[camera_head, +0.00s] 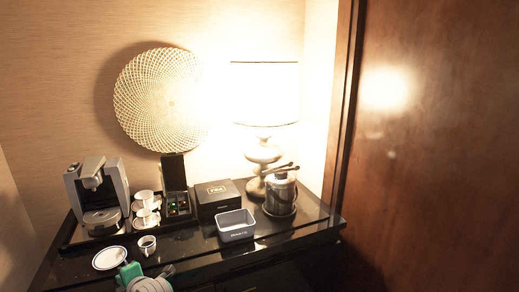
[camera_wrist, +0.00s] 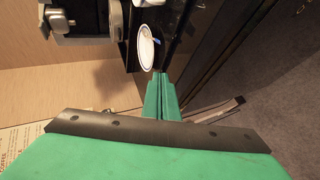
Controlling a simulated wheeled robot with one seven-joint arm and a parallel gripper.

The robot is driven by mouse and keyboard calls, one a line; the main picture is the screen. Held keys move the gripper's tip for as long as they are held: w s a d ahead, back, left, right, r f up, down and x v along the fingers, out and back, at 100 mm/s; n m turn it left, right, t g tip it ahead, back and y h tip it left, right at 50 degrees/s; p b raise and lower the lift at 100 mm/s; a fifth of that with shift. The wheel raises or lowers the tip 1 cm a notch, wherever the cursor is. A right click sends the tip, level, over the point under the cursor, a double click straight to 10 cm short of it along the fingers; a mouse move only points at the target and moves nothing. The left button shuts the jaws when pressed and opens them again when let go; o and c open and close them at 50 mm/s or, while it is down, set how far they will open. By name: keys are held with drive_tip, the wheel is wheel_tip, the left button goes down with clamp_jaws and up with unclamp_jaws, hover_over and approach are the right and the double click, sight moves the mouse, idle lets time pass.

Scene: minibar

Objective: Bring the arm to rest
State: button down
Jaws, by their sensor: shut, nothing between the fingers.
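My gripper shows at the bottom of the head view as a green part (camera_head: 128,271) with a grey arm link beside it. It is low at the front edge of the dark counter, close to the white saucer (camera_head: 109,258) and the front cup (camera_head: 147,244). In the wrist view the two green fingers (camera_wrist: 160,97) are pressed together with nothing between them. A white saucer (camera_wrist: 147,48) lies just beyond the tips in that view. Whether the fingers touch the counter cannot be told.
The glossy dark counter (camera_head: 195,262) holds a coffee machine (camera_head: 98,197), stacked cups (camera_head: 145,200), an open capsule box (camera_head: 176,178), a black tea box (camera_head: 217,196), a grey bin (camera_head: 236,227), an ice bucket (camera_head: 280,196) and a lit lamp (camera_head: 263,95). A brown wooden panel (camera_head: 430,150) stands right.

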drive_tip(key=s+d+f+m+t+h, duration=0.3)
drive_tip(key=s+d+f+m+t, duration=0.2)
drive_tip(key=s+d+f+m, duration=1.05)
drive_tip(key=s+d+f+m+t+h, duration=0.1)
drive_tip(key=s+d+f+m+h, duration=0.15)
drive_tip(key=s+d, duration=0.45)
drive_tip(key=s+d+f+m+t+h, duration=0.1)
drive_tip(key=s+d+m, duration=0.3)
drive_tip(key=s+d, duration=0.3)
drive_tip(key=s+d+r+m+h, duration=0.2)
drive_tip(key=s+d+r, duration=0.2)
drive_tip(key=s+d, duration=0.2)
drive_tip(key=s+d+r+m+h, duration=0.1)
drive_tip(key=s+d+r+m, duration=0.2)
drive_tip(key=s+d, duration=0.3)
drive_tip(key=s+r, duration=0.1)
drive_tip(key=s, duration=0.4)
drive_tip(key=shift+d+t+h, duration=0.3)
drive_tip(key=shift+d+h, duration=0.05)
